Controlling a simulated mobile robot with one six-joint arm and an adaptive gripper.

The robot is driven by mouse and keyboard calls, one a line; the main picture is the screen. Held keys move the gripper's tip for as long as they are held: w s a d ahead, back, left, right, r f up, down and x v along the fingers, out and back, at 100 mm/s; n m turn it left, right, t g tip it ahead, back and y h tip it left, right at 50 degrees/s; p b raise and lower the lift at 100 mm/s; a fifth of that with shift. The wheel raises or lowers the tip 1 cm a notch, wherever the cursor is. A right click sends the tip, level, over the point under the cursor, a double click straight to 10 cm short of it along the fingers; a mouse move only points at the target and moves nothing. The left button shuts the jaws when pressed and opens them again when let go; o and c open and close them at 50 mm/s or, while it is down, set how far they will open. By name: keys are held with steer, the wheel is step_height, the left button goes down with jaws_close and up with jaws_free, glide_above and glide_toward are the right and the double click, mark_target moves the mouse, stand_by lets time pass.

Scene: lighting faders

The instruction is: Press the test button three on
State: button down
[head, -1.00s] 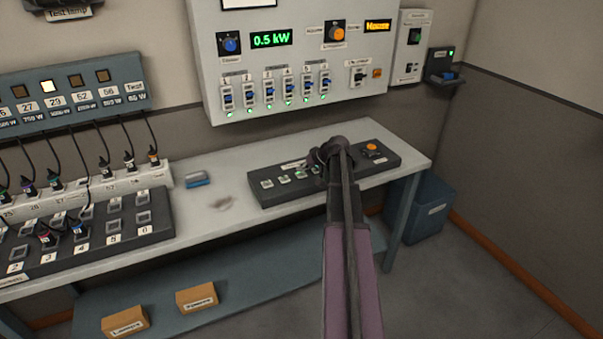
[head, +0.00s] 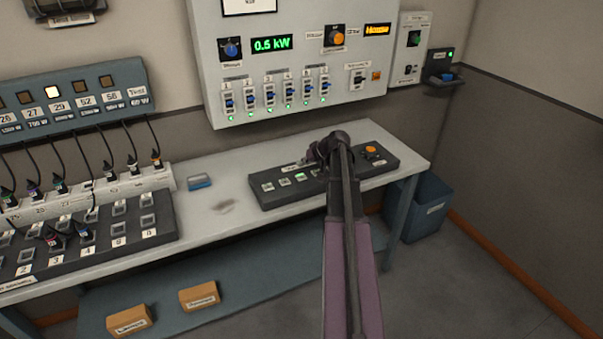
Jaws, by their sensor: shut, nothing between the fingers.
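The black button box (head: 285,196) lies on the bench, with a row of square buttons along its front and an orange knob (head: 371,150) at its right end. The third button from the left (head: 300,177) shows a green glow; the two left of it look pale. My gripper (head: 314,156) is over the middle of the box, just behind and right of this button, mostly hidden by my own arm. Its fingers are shut and empty. Whether the fingertips touch the box cannot be told. My arm hides the buttons further right, and the button labels are too small to read.
A wall panel (head: 300,110) with several sliders and a 0.5 kW display is behind the bench. A socket strip and dark patch box (head: 160,225) with cables stand at the left. A small blue-grey object (head: 200,182) lies on otherwise clear bench top (head: 215,220).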

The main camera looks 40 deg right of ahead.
steer(key=shift+r+p, duration=0.95)
steer(key=shift+r, duration=0.25)
